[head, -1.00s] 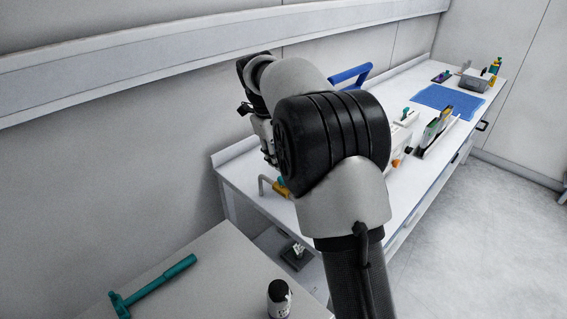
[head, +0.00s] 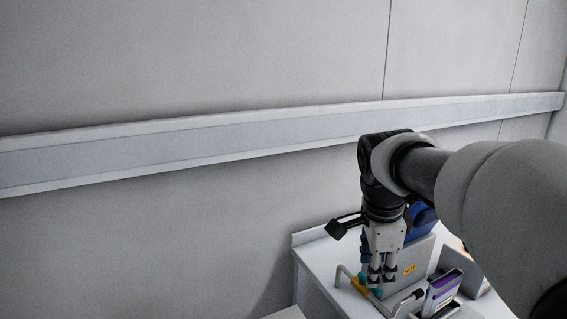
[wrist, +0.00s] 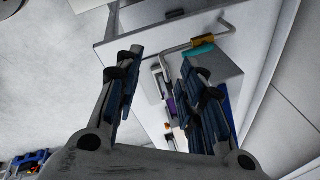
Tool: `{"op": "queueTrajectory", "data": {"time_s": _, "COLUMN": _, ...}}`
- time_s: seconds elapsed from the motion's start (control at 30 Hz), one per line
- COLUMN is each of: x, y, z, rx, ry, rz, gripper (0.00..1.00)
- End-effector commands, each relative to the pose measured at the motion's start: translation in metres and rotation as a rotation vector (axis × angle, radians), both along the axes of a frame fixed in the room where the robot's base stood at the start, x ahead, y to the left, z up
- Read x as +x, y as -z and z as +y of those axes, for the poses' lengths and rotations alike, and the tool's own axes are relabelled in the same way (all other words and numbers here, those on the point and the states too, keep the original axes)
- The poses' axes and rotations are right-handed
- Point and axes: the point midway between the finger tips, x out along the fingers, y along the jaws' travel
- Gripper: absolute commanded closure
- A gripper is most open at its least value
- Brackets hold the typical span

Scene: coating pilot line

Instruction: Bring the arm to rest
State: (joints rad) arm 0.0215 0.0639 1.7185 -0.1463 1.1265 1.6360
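My arm reaches in from the right of the head view. My gripper (head: 382,280) points down over the near end of the white workbench (head: 316,262). In the wrist view my gripper (wrist: 160,82) has its two dark fingers spread apart. I see nothing held between them. A bent metal bar with a yellow sleeve (head: 360,286) shows beside the fingertips in the head view. The bar's yellow sleeve (wrist: 203,41) also shows beyond the fingers in the wrist view, apart from them. My arm hides much of the bench.
A grey box with a yellow label (head: 421,263) stands close behind the gripper, with a blue item (head: 424,214) above it. A purple-and-white box (head: 441,291) stands to the right. A rail (head: 200,155) runs along the wall.

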Motion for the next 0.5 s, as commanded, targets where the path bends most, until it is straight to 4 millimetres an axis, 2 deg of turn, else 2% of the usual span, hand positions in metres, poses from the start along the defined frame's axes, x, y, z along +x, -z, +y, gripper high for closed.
{"op": "queueTrajectory", "data": {"time_s": 0.03, "x": -0.024, "y": -0.006, "z": 0.004, "rx": -0.018, "ry": -0.125, "rz": -0.003, "gripper": 0.64}}
{"op": "queueTrajectory", "data": {"time_s": 0.23, "x": -0.111, "y": -0.002, "z": 0.020, "rx": -0.129, "ry": -0.671, "rz": -0.004, "gripper": 0.64}}
{"op": "queueTrajectory", "data": {"time_s": 0.4, "x": -0.177, "y": 0.021, "z": 0.032, "rx": -0.248, "ry": -1.104, "rz": -0.017, "gripper": 0.64}}
{"op": "queueTrajectory", "data": {"time_s": 0.5, "x": -0.205, "y": 0.038, "z": 0.036, "rx": -0.315, "ry": -1.302, "rz": -0.023, "gripper": 0.64}}
